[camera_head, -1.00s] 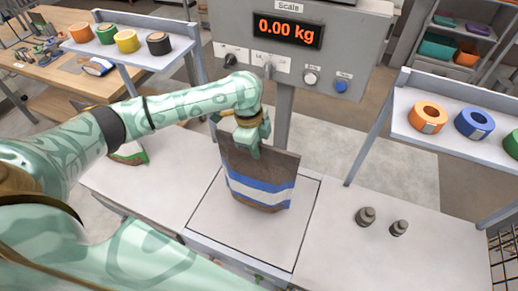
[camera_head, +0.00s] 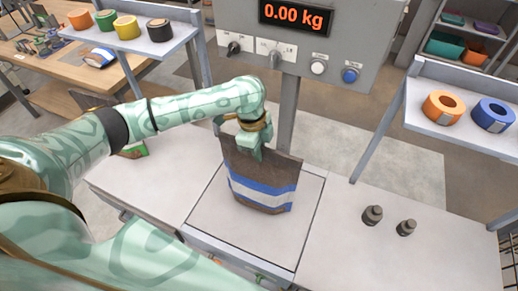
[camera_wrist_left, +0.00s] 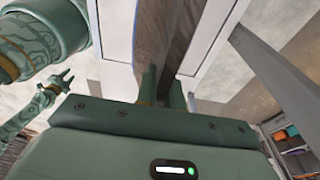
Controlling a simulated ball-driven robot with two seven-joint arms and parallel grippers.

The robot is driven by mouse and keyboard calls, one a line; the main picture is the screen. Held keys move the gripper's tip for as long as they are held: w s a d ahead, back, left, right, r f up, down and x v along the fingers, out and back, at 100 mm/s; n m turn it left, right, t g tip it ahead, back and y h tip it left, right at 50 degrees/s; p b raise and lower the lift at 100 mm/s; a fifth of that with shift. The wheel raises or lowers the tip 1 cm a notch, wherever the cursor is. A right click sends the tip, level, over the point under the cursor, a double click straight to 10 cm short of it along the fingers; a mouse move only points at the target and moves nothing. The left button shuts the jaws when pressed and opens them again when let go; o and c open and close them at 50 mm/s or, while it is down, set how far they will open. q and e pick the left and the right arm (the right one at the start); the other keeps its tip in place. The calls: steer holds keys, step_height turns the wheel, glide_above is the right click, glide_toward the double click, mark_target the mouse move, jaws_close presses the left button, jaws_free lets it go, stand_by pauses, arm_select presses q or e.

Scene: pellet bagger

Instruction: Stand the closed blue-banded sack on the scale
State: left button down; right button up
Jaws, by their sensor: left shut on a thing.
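The brown sack (camera_head: 262,174) has a blue and white band and is upright over the scale plate (camera_head: 215,222) in the head view. The scale display (camera_head: 296,15) reads 0.00 kg. I cannot tell whether the sack's bottom touches the plate. My left gripper (camera_head: 251,150) is shut on the top edge of the sack. In the left wrist view my left gripper's fingers (camera_wrist_left: 164,88) pinch the brown sack top (camera_wrist_left: 172,45). Another green gripper (camera_wrist_left: 57,84), apparently my right one, is small at the left there; its jaw state is unclear.
Two grey weights (camera_head: 389,221) stand on the bench right of the plate. The scale's post rises behind the sack. A right shelf (camera_head: 440,125) holds tape rolls, and a left shelf (camera_head: 135,50) holds more.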

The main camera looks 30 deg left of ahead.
arm_select(q)
steer(key=shift+f, duration=0.35)
steer(key=c, duration=1.4)
jaws_free()
steer(key=shift+c, duration=0.2)
steer(key=shift+f, duration=0.15)
step_height(320, 180, up, 16)
steer(key=a+p, duration=0.2)
steer(key=p, duration=0.2)
steer(key=shift+s+a+p, duration=0.15)
steer(key=shift+p, duration=0.2)
